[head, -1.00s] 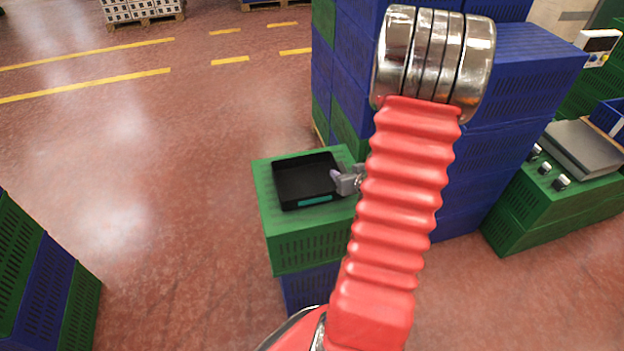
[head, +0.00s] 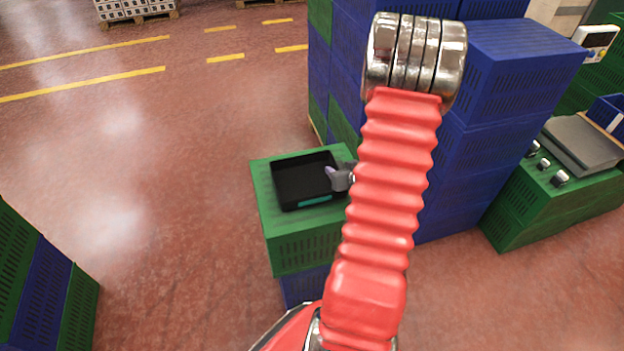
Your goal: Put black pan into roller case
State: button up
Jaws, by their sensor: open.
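The black pan (head: 292,190) is a shallow rectangular tray with a teal strip on its front wall. It lies flat on top of a green crate (head: 297,245) left of my arm. My gripper (head: 331,177) shows only partly, at the pan's right edge, with its tips over or close to the rim. The rest of it is hidden behind my red arm. The jaws are open, and I cannot tell whether they touch the pan. I cannot make out a roller case in this view.
A tall stack of blue crates (head: 515,85) stands behind and right of my arm. A grey scale (head: 580,147) and several small metal weights sit on green crates (head: 545,205) at the right. More crates (head: 45,280) stand lower left. The red floor at left is open.

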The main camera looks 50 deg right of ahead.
jog(key=shift+s, duration=0.15)
jog(key=shift+d, duration=0.1)
grip_shut()
dwell(0.5)
